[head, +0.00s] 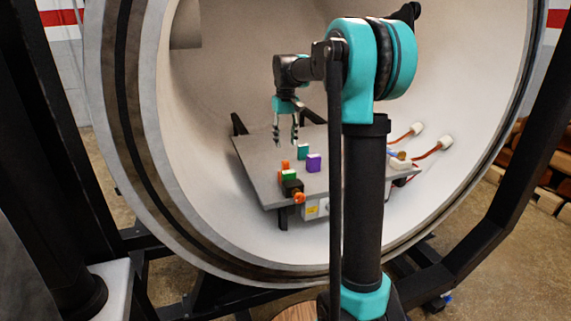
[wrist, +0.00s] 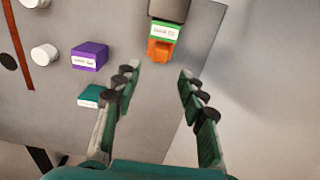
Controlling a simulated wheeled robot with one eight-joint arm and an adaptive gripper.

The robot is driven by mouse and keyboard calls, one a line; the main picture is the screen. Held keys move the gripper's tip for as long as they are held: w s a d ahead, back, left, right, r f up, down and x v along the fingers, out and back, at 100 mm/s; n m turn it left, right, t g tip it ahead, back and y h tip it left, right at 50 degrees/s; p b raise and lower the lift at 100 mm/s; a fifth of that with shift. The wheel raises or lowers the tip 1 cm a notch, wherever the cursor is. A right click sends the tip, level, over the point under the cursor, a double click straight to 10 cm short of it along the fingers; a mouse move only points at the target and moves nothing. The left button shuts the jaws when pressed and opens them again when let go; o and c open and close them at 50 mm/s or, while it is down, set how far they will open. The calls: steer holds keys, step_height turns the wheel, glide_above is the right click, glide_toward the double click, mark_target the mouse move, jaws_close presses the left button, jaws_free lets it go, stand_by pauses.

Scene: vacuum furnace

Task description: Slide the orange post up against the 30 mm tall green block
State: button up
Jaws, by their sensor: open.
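The orange post (head: 285,165) stands on the grey plate, just beyond the green block (head: 289,175) in the head view. In the wrist view the orange post (wrist: 160,50) shows right below the green block (wrist: 163,32), which carries a white label too small to read. The two look touching or nearly so; I cannot tell if a gap remains. My gripper (head: 285,141) is open and empty, above the plate behind the post. In the wrist view its fingertips (wrist: 159,76) are spread, with the post ahead, roughly in line with the space between them.
A dark block (head: 291,187) sits against the green block's other side, near an orange knob (head: 299,198). A teal block (head: 304,151) and a purple block (head: 314,162) stand to the right. White cylinders (wrist: 44,54) lie farther off. The curved furnace wall surrounds the plate (head: 258,158).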

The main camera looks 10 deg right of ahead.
mark_target(286, 161)
step_height(286, 161, down, 10)
steer(key=shift+r, duration=0.1)
stand_by(0.4)
jaws_close()
